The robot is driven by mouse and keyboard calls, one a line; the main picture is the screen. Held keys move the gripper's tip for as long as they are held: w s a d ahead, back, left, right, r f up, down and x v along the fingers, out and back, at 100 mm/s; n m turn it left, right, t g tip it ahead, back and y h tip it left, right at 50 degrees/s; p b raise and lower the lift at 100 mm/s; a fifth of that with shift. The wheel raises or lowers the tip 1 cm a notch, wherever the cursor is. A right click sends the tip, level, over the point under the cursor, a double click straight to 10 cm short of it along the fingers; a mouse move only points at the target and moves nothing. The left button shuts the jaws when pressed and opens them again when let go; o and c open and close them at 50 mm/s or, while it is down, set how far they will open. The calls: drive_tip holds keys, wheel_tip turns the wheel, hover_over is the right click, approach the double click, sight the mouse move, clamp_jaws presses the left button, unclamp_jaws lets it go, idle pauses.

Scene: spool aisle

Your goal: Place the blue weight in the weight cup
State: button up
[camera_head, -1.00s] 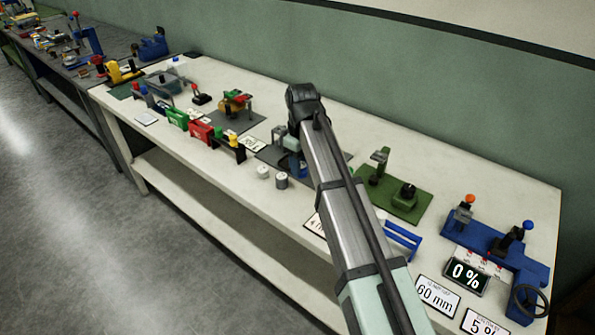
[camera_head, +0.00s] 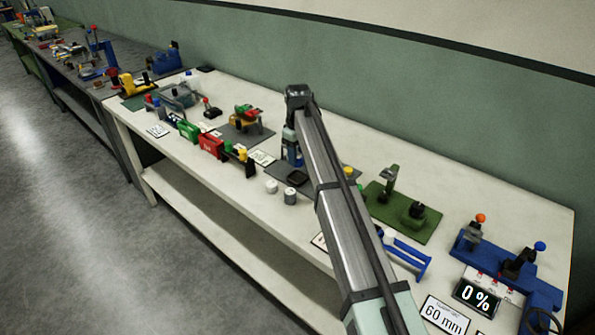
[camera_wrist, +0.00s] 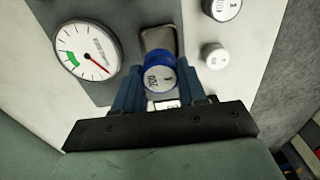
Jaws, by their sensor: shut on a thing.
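The blue weight (camera_wrist: 158,76), a short cylinder with a marked top, is between the blue fingers of my gripper (camera_wrist: 160,92) in the wrist view. My gripper is shut on it. A dark, rounded square cup (camera_wrist: 160,36), which looks like the weight cup, shows just beyond the weight; the weight overlaps its near part in the picture. I cannot tell the height between them. In the head view my gripper (camera_head: 292,152) points down over the grey plate, close to the dark cup (camera_head: 297,177).
A dial gauge (camera_wrist: 88,50) is left of the cup in the wrist view. A white weight (camera_head: 271,187) and a grey weight (camera_head: 290,196) stand near the bench's front edge. A green fixture (camera_head: 403,208) is to the right, a red block (camera_head: 211,145) to the left.

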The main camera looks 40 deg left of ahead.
drive_tip(key=shift+f, duration=3.05)
drive_tip(key=shift+f, duration=0.1)
drive_tip(key=o, duration=1.2)
drive_tip(key=shift+c, duration=0.2)
wheel_tip(320, 180, up, 12)
drive_tip(key=shift+r, duration=0.1)
